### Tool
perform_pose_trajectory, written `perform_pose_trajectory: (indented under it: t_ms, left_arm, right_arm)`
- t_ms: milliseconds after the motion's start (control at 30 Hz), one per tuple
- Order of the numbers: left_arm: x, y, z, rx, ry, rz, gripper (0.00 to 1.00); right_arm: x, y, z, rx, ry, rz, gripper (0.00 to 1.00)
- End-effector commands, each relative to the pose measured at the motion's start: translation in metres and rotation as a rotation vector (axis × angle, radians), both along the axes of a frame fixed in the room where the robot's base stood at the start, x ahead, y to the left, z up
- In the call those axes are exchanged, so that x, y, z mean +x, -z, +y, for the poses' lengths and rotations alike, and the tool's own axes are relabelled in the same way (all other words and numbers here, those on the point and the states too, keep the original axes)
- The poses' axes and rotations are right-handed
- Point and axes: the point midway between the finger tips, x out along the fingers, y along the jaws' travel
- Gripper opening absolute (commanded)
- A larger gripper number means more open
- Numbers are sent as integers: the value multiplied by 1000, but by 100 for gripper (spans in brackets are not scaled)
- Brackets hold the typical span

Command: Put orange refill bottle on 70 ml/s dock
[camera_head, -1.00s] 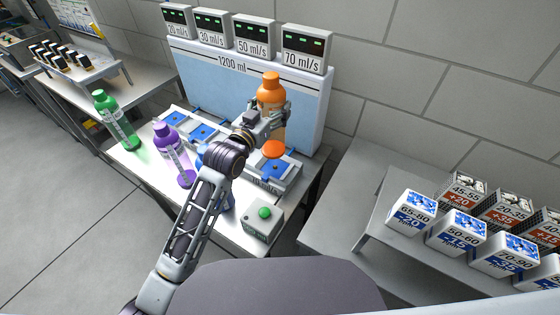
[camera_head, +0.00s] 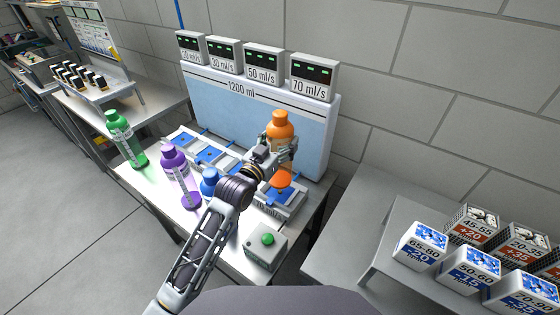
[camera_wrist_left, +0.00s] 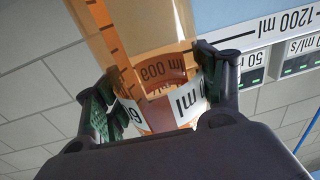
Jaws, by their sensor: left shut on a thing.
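The orange refill bottle (camera_head: 278,131) is roughly upright, with an orange cap at its top and an orange base. My left gripper (camera_head: 283,150) is shut around its middle. In the left wrist view the clear orange wall of the bottle (camera_wrist_left: 148,35) lies between both fingers (camera_wrist_left: 160,95), with a white label marked in ml. The 70 ml/s dock (camera_head: 296,204), with a blue pad, is the rightmost of the row. The bottle's base is over this dock; whether they touch is unclear. My right gripper is not in view.
The 70 ml/s display (camera_head: 314,77) tops the 1200 ml panel (camera_head: 222,97) behind the docks. Blue (camera_head: 209,182), purple (camera_head: 180,177) and green (camera_head: 125,138) bottles stand to the left. A green-button box (camera_head: 266,246) is in front. Marked boxes (camera_head: 467,269) stand at right.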

Motion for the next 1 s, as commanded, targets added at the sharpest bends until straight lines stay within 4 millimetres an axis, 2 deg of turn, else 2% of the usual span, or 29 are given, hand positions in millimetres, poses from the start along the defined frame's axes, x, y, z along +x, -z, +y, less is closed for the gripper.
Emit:
perform_pose_trajectory:
  t_ms: [200,500,667,1000]
  left_arm:
    - [0,21,0,-1,0,0,27]
    - [0,23,0,-1,0,-3,27]
    - [0,27,0,-1,0,-2,27]
    - [0,58,0,-1,-1,0,27]
  right_arm:
    - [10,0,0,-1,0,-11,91]
    - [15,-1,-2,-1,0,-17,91]
    - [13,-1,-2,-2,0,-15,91]
    - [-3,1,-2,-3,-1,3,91]
